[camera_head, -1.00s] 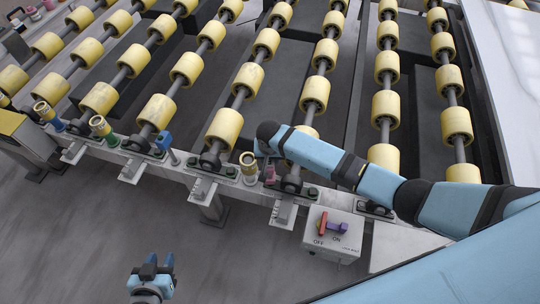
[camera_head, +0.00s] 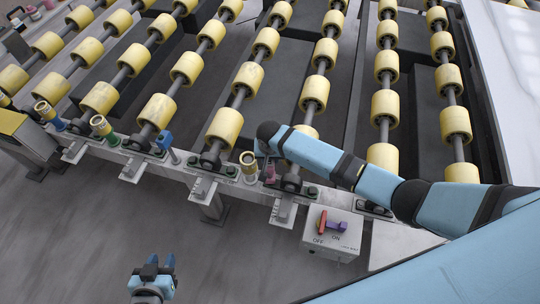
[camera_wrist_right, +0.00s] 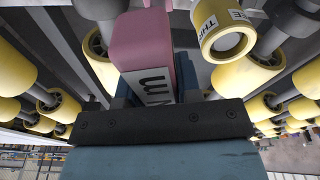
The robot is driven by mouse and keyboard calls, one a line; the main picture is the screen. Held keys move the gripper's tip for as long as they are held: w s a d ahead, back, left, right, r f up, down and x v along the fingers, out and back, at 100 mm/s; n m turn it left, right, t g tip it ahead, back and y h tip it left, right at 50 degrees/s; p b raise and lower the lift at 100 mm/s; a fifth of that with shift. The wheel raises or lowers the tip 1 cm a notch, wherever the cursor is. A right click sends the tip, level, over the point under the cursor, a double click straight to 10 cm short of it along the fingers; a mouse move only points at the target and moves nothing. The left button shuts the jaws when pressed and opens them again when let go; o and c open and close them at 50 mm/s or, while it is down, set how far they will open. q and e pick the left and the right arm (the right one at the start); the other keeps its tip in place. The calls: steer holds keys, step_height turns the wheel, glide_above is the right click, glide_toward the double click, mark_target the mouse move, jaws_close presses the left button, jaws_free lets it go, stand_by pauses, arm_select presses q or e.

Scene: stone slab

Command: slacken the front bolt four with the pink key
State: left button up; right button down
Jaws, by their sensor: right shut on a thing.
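The pink key (camera_wrist_right: 140,42) is a pink block with a white label, held between the blue fingers of my right gripper (camera_wrist_right: 155,85) in the right wrist view. In the head view a small part of the pink key (camera_head: 270,172) shows below my right wrist, at the front rail. My right wrist hides most of that gripper. Green bolts (camera_head: 231,171) sit beside the roller bearings on the front rail; I cannot tell which is bolt four, nor whether the key sits on a bolt. My left gripper (camera_head: 152,268) is open and empty above the floor.
A yellow cylinder (camera_head: 249,163) stands just left of the pink key; it is also close in the wrist view (camera_wrist_right: 222,35). A switch box (camera_head: 332,232) is at the front right. Front-left floor is clear.

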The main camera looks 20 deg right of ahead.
steer(key=shift+f, duration=0.8)
stand_by(0.4)
